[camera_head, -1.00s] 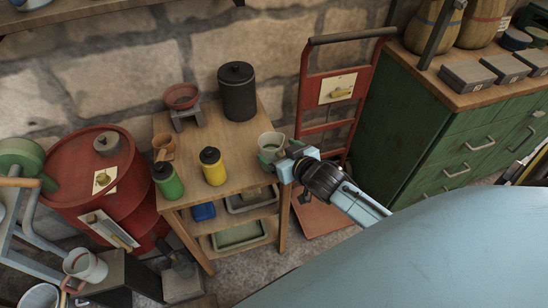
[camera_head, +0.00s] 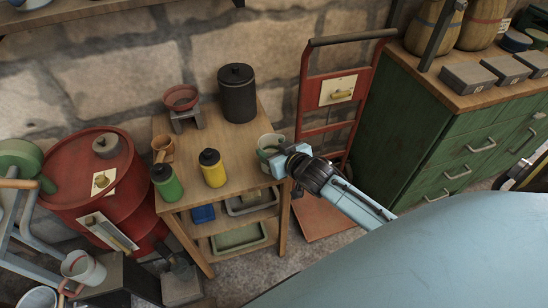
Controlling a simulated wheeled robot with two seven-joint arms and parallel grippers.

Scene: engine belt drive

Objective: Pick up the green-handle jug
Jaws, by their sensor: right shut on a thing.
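The green-handle jug (camera_head: 268,140) is a pale grey-green cup shape at the right edge of the small wooden table, with its green handle (camera_head: 264,152) toward the front. My right gripper (camera_head: 277,163) comes in from the right and is shut on the jug at its handle side. The fingers are small and partly hidden by the wrist. The jug looks upright, at or just above the table top; I cannot tell which. My left gripper is out of view.
A red hand truck (camera_head: 312,131) stands behind the jug.

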